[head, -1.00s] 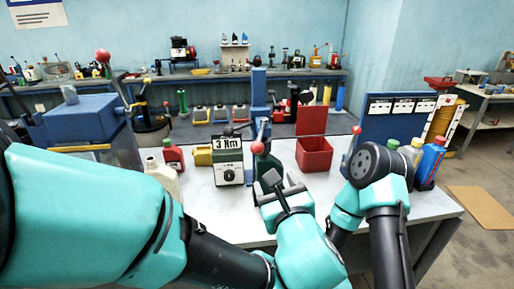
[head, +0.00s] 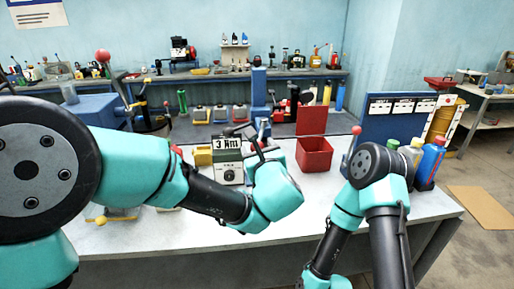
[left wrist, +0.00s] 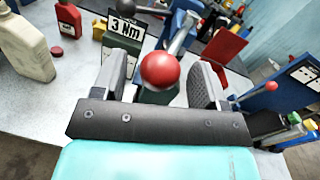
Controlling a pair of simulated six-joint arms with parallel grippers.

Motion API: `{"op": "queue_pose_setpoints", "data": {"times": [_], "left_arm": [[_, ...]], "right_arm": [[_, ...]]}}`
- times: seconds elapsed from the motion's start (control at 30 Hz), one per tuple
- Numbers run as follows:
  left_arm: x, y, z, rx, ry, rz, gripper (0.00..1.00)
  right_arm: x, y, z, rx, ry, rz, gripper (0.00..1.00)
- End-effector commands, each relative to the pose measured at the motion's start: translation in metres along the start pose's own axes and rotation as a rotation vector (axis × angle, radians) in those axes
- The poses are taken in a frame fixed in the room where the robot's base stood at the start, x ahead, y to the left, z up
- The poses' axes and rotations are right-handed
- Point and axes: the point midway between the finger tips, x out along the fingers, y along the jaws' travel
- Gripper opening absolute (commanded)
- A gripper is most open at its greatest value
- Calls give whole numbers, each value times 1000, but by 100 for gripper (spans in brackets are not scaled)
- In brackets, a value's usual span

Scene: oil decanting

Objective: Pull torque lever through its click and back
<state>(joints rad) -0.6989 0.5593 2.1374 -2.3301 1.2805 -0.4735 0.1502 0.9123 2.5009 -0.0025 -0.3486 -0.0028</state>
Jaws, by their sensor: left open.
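The torque lever ends in a red ball knob (left wrist: 161,70), seen in the left wrist view between my open left gripper fingers (left wrist: 158,82). Both fingers look apart from the ball. In the head view my left gripper (head: 254,144) is just right of the torque box and hides the lever's knob. The box (head: 228,160) reads "3 Nm" and has a round dial; its sign (left wrist: 125,33) also shows in the left wrist view. My right gripper is out of view.
A blue post (head: 260,92) rises behind the lever. An open red box (head: 314,154) stands to its right. Another red-knobbed lever (head: 356,130) and several bottles (head: 430,163) are near my right arm. A cream bottle (left wrist: 27,45) stands left of the torque box.

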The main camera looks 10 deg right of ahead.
Motion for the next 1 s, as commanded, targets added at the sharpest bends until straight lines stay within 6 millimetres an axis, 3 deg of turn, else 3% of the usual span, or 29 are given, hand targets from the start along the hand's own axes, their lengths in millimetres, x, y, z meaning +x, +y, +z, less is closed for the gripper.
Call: {"op": "queue_pose_setpoints", "data": {"times": [0.17, 0.47, 1.0], "left_arm": [[13, 0, 0, 1, 0, 1, 66], [14, 0, 0, 1, 0, 0, 66], [14, 0, 0, 0, 0, 0, 14]], "right_arm": [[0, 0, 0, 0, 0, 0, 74], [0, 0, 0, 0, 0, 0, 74], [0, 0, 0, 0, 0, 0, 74]]}}
